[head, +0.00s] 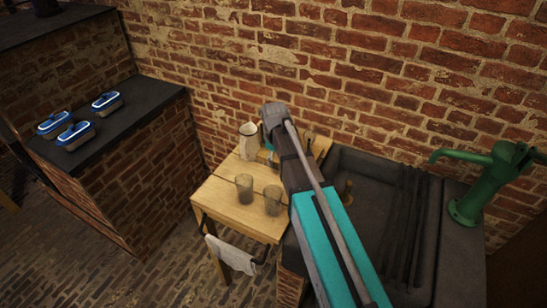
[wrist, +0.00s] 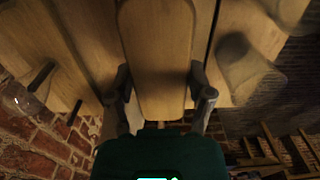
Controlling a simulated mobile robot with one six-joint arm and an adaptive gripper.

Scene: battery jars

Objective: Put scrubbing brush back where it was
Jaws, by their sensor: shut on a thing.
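In the wrist view, my gripper (wrist: 162,92) has one finger on each side of a long pale wooden piece with a rounded end, which I take for the scrubbing brush (wrist: 160,60). Its bristles are not visible, and I cannot tell whether it touches the boards behind it. In the head view my arm reaches over the wooden table (head: 212,195) and hides most of the gripper and the held piece.
A pale jug (head: 249,142) stands at the table's back, and two glass jars (head: 244,188) (head: 273,200) stand nearer the front. A white cloth (head: 231,253) hangs at the front. Right of the table are a dark sink (head: 350,165) and a green pump (head: 485,190). The brick wall is close behind.

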